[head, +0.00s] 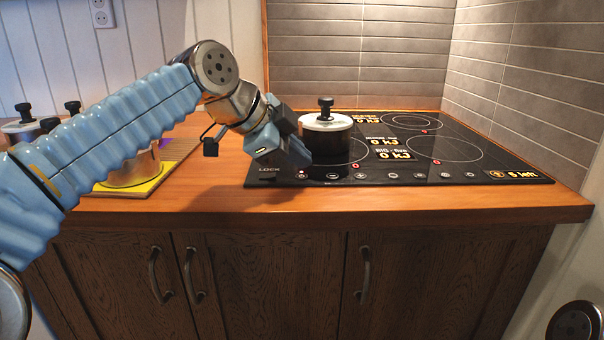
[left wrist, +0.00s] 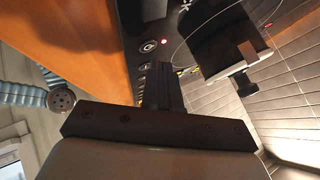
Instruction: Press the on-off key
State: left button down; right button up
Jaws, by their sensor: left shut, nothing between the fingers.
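The black glass cooktop (head: 480,165) is set in the wooden counter, with a row of round touch keys (head: 390,176) along its front edge. A small red light (head: 301,171) glows near the row's left end, right of the LOCK label (head: 268,170). My left gripper (head: 298,157) is over this front left corner, shut and empty. In the left wrist view its closed fingers (left wrist: 162,85) reach towards a ringed key (left wrist: 149,45) beside the red light (left wrist: 164,41). I cannot tell which key is on-off, nor whether the fingertips touch the glass. My right gripper is not in view.
A black pot (head: 327,140) with a light lid and black knob stands on the cooktop, just behind my left gripper. More pots stand at left, one on a yellow mat (head: 125,188). The cooktop's right side is clear.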

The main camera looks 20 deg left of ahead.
aim_at(298, 178)
pick_arm(q)
notch_tip(298, 178, up, 3)
jog(key=p, duration=0.2)
jog(key=shift+r+p, duration=0.1)
jog(key=shift+p, duration=0.2)
notch_tip(298, 178, up, 3)
jog(key=shift+f+p, duration=0.15)
jog(key=shift+p, duration=0.4)
dwell(1.4)
